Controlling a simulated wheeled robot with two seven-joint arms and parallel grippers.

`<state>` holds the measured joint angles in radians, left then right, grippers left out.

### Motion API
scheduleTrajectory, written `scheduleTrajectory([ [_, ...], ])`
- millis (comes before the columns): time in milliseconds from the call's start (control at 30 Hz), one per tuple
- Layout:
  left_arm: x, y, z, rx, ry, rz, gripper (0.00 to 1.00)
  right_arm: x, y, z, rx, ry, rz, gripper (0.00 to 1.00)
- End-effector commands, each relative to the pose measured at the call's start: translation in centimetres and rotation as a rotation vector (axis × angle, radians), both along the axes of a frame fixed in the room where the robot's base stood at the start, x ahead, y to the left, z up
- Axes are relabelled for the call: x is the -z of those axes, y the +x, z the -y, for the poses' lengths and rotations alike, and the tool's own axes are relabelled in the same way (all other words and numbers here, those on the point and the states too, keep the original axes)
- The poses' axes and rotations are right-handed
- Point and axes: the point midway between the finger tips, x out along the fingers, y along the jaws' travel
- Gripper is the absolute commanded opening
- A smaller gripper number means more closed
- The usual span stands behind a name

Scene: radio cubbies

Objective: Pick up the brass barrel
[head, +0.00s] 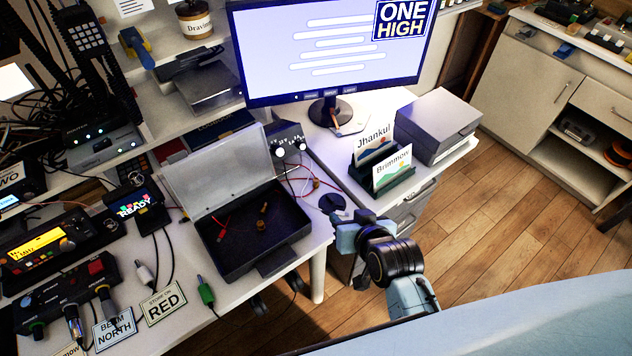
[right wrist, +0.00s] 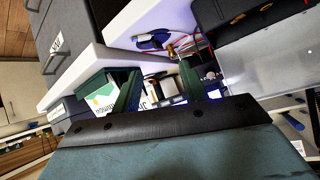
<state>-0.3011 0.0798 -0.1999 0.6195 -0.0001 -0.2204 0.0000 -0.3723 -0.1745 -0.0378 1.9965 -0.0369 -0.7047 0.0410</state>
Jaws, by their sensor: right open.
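Two small brass pieces lie in the open dark case (head: 232,262): an upper one (head: 264,208) and a lower one (head: 260,225). Another small brass piece (head: 316,183) stands on the white desk right of the case, near red wires; it also shows in the right wrist view (right wrist: 170,50). I cannot tell which is the barrel. My right gripper (head: 352,218) is open, right of the case by the desk edge, apart from the brass pieces. Its two green fingers (right wrist: 158,88) show apart with nothing gripped between them. My left gripper is not in view.
A dark blue round object (head: 332,203) lies at the desk edge near my right gripper. A card holder (head: 392,188), a grey box (head: 438,122) and a monitor (head: 335,45) stand behind. The case lid (head: 215,170) is raised. Radios and cables crowd the left.

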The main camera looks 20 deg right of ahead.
Motion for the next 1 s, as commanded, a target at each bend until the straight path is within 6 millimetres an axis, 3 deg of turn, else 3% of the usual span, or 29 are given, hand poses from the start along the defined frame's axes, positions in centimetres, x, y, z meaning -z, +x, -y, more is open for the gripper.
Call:
scheduleTrajectory([
  [100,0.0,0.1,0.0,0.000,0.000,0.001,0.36,-0.1,2.3,-1.1,0.042,0.043,0.097,0.43],
  [300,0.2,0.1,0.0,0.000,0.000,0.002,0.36,-0.1,4.2,-1.8,0.073,0.069,0.174,0.43],
  [600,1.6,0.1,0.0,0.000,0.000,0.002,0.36,2.3,9.1,-2.0,0.073,0.070,0.178,0.43],
  [1000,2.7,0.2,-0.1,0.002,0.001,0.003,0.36,4.2,12.3,-2.1,0.073,0.069,0.176,0.43],
])
